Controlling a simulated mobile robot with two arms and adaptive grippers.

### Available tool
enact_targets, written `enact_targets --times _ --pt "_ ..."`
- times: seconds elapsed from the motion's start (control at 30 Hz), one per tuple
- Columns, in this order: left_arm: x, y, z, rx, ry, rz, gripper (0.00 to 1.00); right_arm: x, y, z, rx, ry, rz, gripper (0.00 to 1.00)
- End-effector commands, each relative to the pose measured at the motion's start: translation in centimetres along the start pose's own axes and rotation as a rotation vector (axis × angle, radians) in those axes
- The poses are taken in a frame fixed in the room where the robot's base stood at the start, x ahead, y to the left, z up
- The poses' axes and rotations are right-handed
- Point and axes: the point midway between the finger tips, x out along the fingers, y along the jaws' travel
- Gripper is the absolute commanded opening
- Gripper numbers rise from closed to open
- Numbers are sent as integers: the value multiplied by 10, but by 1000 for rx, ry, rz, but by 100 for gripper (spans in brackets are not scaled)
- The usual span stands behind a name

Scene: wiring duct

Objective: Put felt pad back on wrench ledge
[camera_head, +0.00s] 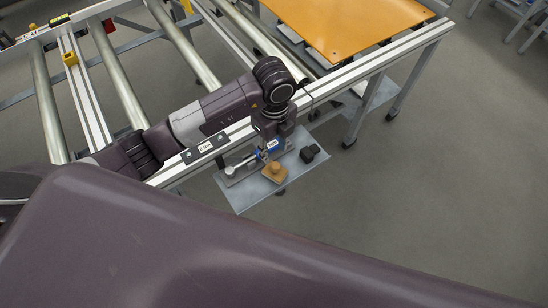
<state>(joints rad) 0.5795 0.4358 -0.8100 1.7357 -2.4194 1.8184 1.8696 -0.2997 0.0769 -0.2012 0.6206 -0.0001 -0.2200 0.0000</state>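The wrench ledge (247,202) is a grey plate hanging beside the near rail of the frame. A small tan piece (276,176), which looks like the felt pad, is at the ledge's middle, just below my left gripper (264,156). The gripper points down over the ledge; its fingertips are tiny and partly hidden, so I cannot tell whether they are open or touch the tan piece. A silver, wrench-like tool (238,167) lies left of the gripper. My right gripper is out of view.
The aluminium rail (350,72) runs behind the ledge, with rollers and an orange panel (345,22) beyond. Open grey floor lies right.

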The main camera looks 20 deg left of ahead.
Motion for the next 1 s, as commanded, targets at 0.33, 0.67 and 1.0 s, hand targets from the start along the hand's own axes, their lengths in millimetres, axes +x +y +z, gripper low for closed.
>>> enact_targets --times 0.33,0.67,1.0 --pt "-35 0 0 0 -1 0 36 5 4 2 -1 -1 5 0" --pt "-36 0 0 0 0 0 36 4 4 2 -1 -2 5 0" --pt "-35 0 0 0 0 1 36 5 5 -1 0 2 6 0"
